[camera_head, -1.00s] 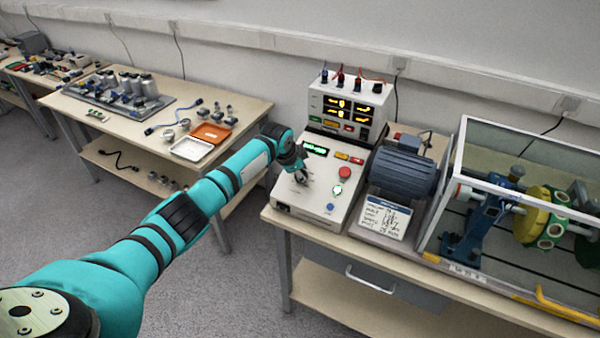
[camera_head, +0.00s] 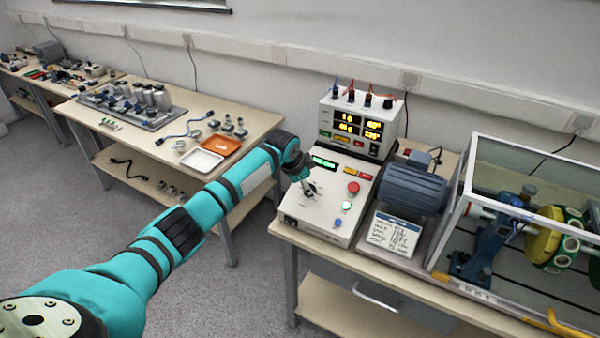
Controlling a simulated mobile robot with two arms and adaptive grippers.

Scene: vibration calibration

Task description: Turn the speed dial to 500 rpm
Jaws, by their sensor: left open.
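The control box (camera_head: 322,222) is a white sloped panel on the right-hand bench. It has a green-lit display (camera_head: 324,162), a red mushroom button (camera_head: 353,187), a lit green button (camera_head: 346,206) and a blue button (camera_head: 338,222). My left gripper (camera_head: 309,190) points down at the left part of the panel, where the dial markings show, and is open. The speed dial is small and mostly hidden at the fingertips. I cannot tell whether the fingers touch it. The display's digits are too small to read. My right gripper is not in view.
A display unit (camera_head: 356,125) with yellow readouts stands behind the panel. A grey-blue motor (camera_head: 411,188), a written card (camera_head: 391,236) and a clear-walled enclosure (camera_head: 480,200) are to the right. Another bench (camera_head: 150,155) with parts and trays is at left.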

